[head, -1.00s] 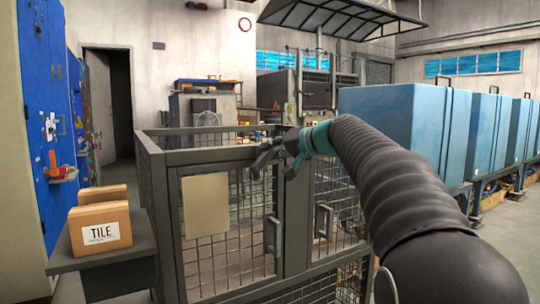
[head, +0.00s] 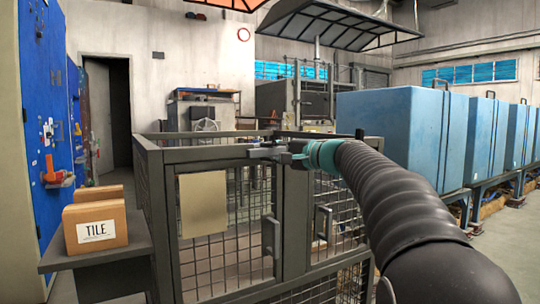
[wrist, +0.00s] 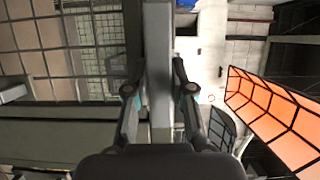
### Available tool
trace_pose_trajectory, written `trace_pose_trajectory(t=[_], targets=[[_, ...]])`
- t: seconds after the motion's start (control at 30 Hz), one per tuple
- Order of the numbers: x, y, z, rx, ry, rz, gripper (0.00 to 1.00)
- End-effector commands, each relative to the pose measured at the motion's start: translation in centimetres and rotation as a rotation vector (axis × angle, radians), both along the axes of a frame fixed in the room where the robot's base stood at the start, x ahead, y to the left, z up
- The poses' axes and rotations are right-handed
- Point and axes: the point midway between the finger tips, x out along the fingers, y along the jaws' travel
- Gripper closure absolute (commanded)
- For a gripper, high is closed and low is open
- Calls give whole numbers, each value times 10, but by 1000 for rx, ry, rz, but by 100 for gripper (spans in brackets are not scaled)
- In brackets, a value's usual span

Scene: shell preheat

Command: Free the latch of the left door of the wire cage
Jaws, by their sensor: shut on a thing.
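The wire cage (head: 212,155) has a left door (head: 230,248) of wire mesh in a grey frame, with a tan plate (head: 203,205) on it and an upright handle (head: 271,238). The door looks shut. A light grey latch bar (head: 263,152) lies level across the top of the door near its right side. My gripper (head: 283,150) comes from the right and is shut on this bar. In the wrist view the bar (wrist: 158,45) runs between both fingers. The fingers hide part of the latch, and I cannot tell whether it is still engaged.
A second mesh door with its own handle (head: 322,222) is to the right. Boxes marked TILE (head: 96,226) stand on a dark side table (head: 110,262) at the left. Large blue bins (head: 390,135) stand behind my arm. Open floor shows at the far right.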

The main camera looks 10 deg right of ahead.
Motion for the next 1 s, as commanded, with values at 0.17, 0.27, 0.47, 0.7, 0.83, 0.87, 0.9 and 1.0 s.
trace_pose_trajectory(t=[0.17,0.27,0.47,0.7,0.83,0.87,0.9,1.0], targets=[[0,0,-1,28,9,-1,100],[0,0,-1,33,11,-1,100],[0,0,0,34,12,-1,100],[0,0,0,34,12,-1,52],[0,0,-1,33,11,0,52],[0,0,-1,33,11,0,52],[0,0,-1,33,11,0,52],[0,0,0,33,11,0,52]])
